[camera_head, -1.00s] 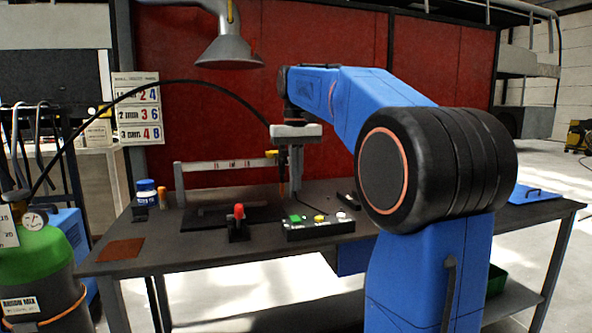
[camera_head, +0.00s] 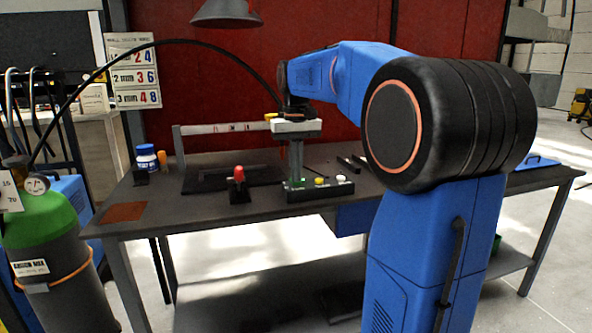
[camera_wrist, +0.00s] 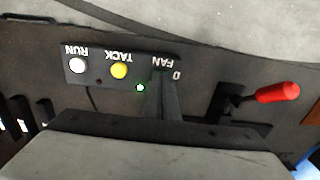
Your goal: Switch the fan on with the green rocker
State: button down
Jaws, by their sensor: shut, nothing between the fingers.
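The control box (camera_head: 325,190) sits near the front edge of the bench. In the wrist view the box (camera_wrist: 88,67) carries a white RUN button (camera_wrist: 77,65), a yellow TACK button (camera_wrist: 119,70) and a FAN label. A small lamp (camera_wrist: 140,87) beside the FAN position glows green. My gripper (camera_head: 296,179) is shut and empty, pointing down at the FAN end of the box. In the wrist view my gripper (camera_wrist: 164,78) covers the green rocker, so its tilt and any contact are hidden. A bit of green (camera_head: 298,183) shows by the fingertips.
A red-knobbed lever (camera_head: 238,180) stands left of the box; it also shows in the wrist view (camera_wrist: 277,92). A rail (camera_head: 225,128) stands behind. A blue-capped jar (camera_head: 146,157) is at the left, a hood (camera_head: 225,14) above.

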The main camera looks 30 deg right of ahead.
jog(key=shift+s+f+t, duration=0.2)
jog(key=shift+f+t, duration=0.05)
jog(key=shift+t, duration=0.15)
jog(key=shift+f, duration=0.1)
jog(key=shift+w+d, duration=0.15)
jog(key=shift+w, duration=0.65)
